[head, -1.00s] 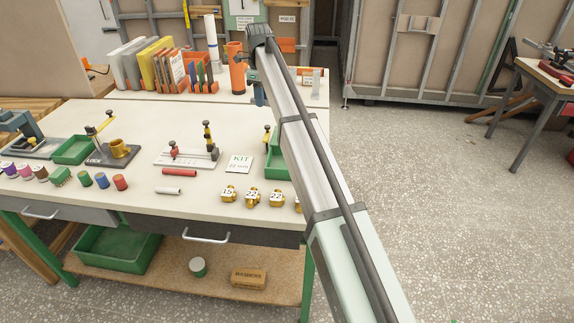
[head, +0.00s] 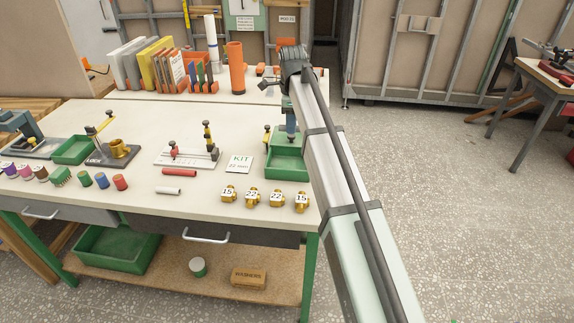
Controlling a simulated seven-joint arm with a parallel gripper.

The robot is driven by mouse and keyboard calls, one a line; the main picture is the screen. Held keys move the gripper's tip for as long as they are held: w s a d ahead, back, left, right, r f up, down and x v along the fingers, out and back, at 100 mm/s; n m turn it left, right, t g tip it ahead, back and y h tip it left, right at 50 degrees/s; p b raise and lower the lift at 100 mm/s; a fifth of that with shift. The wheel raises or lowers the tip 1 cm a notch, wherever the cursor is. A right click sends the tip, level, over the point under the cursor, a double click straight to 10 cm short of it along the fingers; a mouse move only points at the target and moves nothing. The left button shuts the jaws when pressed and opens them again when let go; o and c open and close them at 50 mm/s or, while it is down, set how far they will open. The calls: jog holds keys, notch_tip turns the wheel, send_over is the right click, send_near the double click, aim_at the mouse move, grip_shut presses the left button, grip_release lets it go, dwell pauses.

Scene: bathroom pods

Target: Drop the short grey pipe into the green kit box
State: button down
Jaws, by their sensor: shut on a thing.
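The green kit box (head: 287,167) stands at the right end of the bench, beside the white KIT card (head: 240,162), with its right part behind my arm. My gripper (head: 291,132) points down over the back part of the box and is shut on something. What it holds is too small and too hidden to make out. A short pale pipe (head: 168,190) lies on the bench in front of a red pipe (head: 180,173); I cannot tell whether it is the grey pipe of the task.
Several numbered brass fittings (head: 252,197) stand in front of the box. A clamp fixture (head: 188,159) is left of the card. A smaller green tray (head: 73,150) stands further left. An orange tube (head: 236,67) stands at the back.

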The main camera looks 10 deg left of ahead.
notch_tip(320, 180, down, 6)
jog(key=shift+r, duration=0.2)
dwell(0.3)
jog(key=c, duration=0.9)
grip_release()
notch_tip(320, 180, up, 14)
jog(key=shift+s+f, duration=0.1)
